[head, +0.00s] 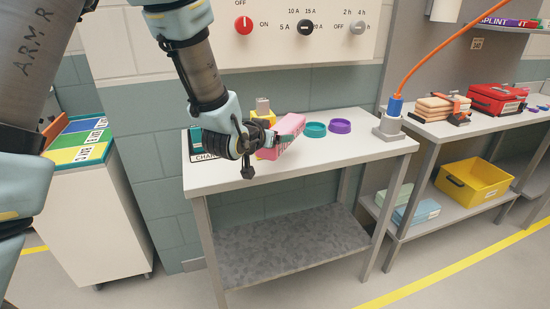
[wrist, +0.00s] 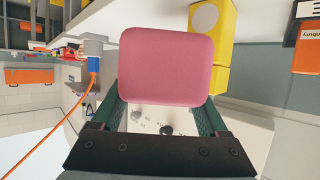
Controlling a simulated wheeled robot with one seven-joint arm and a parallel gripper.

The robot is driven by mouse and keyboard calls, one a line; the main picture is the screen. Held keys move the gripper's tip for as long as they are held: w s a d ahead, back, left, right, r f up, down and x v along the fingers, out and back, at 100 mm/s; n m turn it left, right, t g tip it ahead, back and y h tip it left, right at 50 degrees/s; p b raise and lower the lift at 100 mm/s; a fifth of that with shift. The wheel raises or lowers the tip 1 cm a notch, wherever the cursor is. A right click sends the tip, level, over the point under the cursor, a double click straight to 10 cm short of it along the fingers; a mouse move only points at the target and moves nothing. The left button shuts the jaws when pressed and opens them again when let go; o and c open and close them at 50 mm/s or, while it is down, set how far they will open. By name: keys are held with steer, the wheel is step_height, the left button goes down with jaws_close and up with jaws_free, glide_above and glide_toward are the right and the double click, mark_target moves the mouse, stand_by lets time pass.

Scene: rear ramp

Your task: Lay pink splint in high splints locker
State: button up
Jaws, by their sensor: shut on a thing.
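My gripper (head: 262,143) is shut on the pink splint (head: 288,129) and holds it above the table near its left end. In the wrist view the splint (wrist: 167,66) is a rounded pink block between the two green fingers, covering much of the picture. The high locker shelf (head: 512,29) at the upper right has a label reading "SPLINT" and a purple and a red piece on it; the right picture edge cuts it off.
On the white-topped table (head: 358,150) are a yellow object (head: 267,152), teal and purple rings (head: 340,126) and a grey socket with a blue plug (head: 394,106) and orange cable. A second bench holds a red case (head: 497,98); a yellow crate (head: 474,182) sits below.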

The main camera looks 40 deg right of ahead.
step_height(320, 180, down, 8)
steer(key=p, duration=0.1)
steer(key=shift+f+p, duration=0.2)
steer(key=shift+p, duration=0.1)
steer(key=shift+f, duration=0.15)
steer(key=o, duration=1.4)
